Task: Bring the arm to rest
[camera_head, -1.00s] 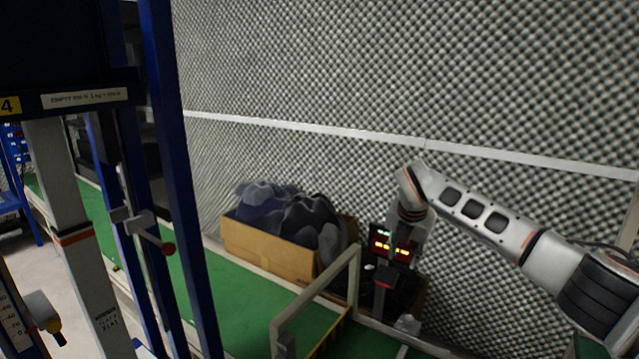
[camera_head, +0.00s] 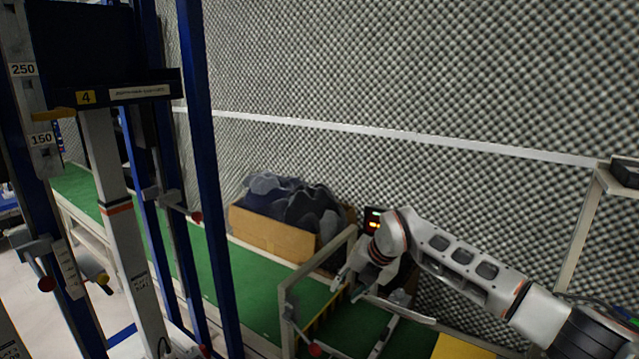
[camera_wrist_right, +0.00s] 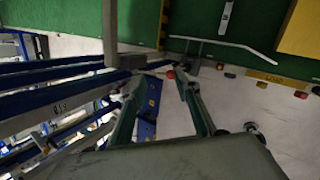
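My right arm (camera_head: 465,258) reaches in from the right in the head view, bent down at the wrist. My right gripper (camera_head: 349,288) hangs at its end, over the green conveyor surface beside the grey metal frame. Its two fingers stand apart with nothing between them. In the right wrist view the fingers of the right gripper (camera_wrist_right: 160,95) also show apart, with floor and blue beams beyond. My left gripper and left arm are not in view.
A cardboard box (camera_head: 272,235) of dark cloth-like items stands on the green conveyor (camera_head: 250,297). A grey metal frame (camera_head: 288,305) stands close to the gripper. Blue posts (camera_head: 207,150) rise at left. A foam wall (camera_head: 400,70) closes the back. A lit display (camera_head: 373,220) is partly hidden.

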